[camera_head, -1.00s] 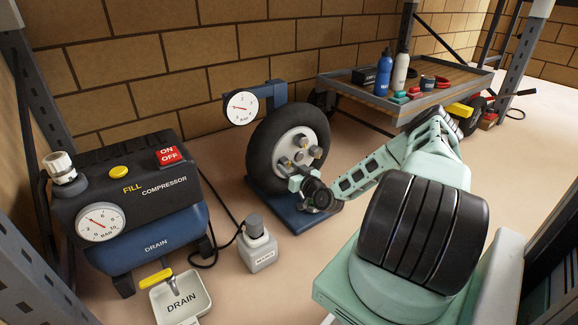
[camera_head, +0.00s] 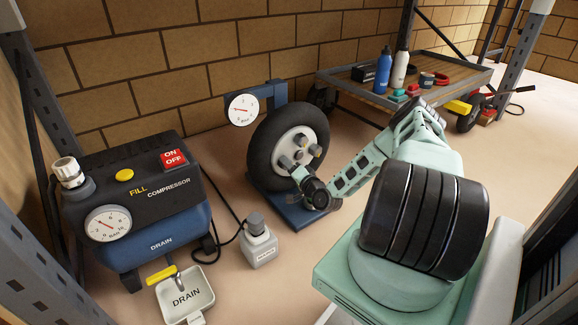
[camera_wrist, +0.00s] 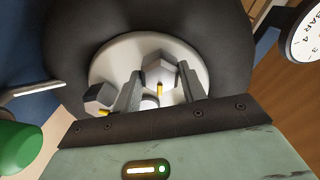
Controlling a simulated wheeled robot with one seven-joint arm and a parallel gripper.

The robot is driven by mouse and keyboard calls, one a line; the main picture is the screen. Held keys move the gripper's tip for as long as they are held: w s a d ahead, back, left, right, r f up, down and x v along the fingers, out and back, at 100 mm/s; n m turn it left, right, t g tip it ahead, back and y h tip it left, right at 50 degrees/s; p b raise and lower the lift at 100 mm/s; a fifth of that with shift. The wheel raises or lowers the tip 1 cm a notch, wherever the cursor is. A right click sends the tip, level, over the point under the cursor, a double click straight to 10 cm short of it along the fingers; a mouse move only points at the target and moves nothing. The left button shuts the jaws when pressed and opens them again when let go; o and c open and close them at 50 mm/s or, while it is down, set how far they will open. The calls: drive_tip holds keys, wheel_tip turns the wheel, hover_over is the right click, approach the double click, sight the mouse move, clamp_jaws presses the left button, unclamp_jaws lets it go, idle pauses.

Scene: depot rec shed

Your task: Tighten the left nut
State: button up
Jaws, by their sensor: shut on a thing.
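The wheel (camera_head: 262,155) stands upright on a blue stand (camera_head: 290,212), with several grey hex nuts on its pale hub. The left nut (camera_head: 285,162) also shows in the wrist view (camera_wrist: 158,70), between the two grey fingers. My gripper (camera_head: 295,172) reaches it from the lower right and is shut on it. The fingers (camera_wrist: 158,90) stand on either side of the nut, and a yellow mark shows on it. A second nut (camera_wrist: 98,97) lies outside the fingers. The right nut (camera_head: 315,150) is clear of my gripper. The lower hub is partly hidden by my wrist.
A pressure gauge (camera_head: 242,108) is fixed at the stand's top left. A compressor (camera_head: 140,205) stands at left, with a drain tray (camera_head: 188,298) in front. A small grey bottle (camera_head: 261,249) is on the floor between. A loaded cart (camera_head: 335,82) is behind right.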

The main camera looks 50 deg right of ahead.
drive_tip(key=shift+m, duration=1.3)
drive_tip(key=shift+a+m, duration=0.1)
drive_tip(key=shift+m, duration=0.2)
drive_tip(key=o, duration=1)
drive_tip(key=p+v, duration=0.7)
drive_tip(key=v, duration=1)
drive_tip(key=shift+s+f, duration=0.1)
drive_tip(key=shift+s, duration=0.15)
